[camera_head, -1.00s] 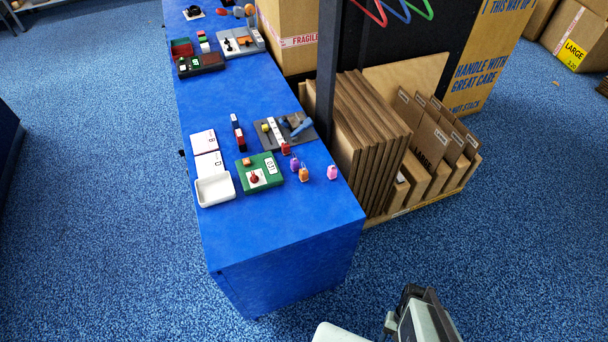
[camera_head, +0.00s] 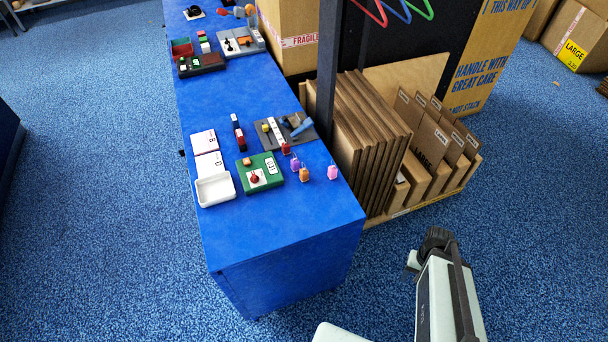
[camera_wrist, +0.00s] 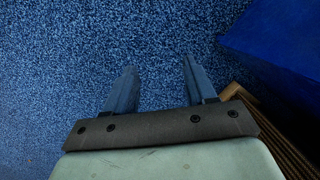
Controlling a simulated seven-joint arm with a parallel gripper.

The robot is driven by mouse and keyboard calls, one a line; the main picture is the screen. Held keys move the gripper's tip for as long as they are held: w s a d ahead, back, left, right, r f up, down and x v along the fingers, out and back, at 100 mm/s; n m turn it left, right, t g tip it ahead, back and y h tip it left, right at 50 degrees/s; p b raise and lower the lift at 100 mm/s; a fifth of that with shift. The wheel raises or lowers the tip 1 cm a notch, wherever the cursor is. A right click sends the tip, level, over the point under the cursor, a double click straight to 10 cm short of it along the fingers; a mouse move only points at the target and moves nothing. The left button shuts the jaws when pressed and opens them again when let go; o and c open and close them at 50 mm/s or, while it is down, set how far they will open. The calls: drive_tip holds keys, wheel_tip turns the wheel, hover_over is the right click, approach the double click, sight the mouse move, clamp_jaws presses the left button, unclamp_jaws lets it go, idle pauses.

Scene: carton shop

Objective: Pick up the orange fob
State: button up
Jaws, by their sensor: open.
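The orange fob (camera_head: 304,175) stands near the right edge of the blue table (camera_head: 275,222) in the head view. A purple fob (camera_head: 295,163) is close to its upper left, a pink fob (camera_head: 332,172) is to its right, and a red fob (camera_head: 286,149) is farther back. My gripper (camera_wrist: 158,75) is open and empty in the wrist view, above the blue floor. The table's corner shows there at the upper right. No fob shows in the wrist view. In the head view my arm is at the lower right, apart from the table.
A green block with a red knob (camera_head: 270,182), a white tray (camera_head: 215,189) and a grey plate (camera_head: 300,139) lie near the fobs. A rack of cardboard sheets (camera_head: 366,135) stands right of the table, beside a dark post (camera_head: 327,70). The table's front end is bare.

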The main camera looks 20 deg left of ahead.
drive_tip(key=w+a+r+t, duration=0.1)
drive_tip(key=w+r+t, duration=0.1)
drive_tip(key=w+r, duration=0.8)
drive_tip(key=w+a+r+n, duration=0.2)
drive_tip(key=w+a+r, duration=0.25)
drive_tip(key=a, duration=0.25)
wheel_tip(320, 180, up, 22)
drive_tip(key=n, duration=0.8)
hover_over(303, 170)
drive_tip(key=shift+t, duration=0.3)
drive_tip(key=shift+f, duration=6.8)
drive_tip(key=shift+c, duration=0.3)
clamp_jaws()
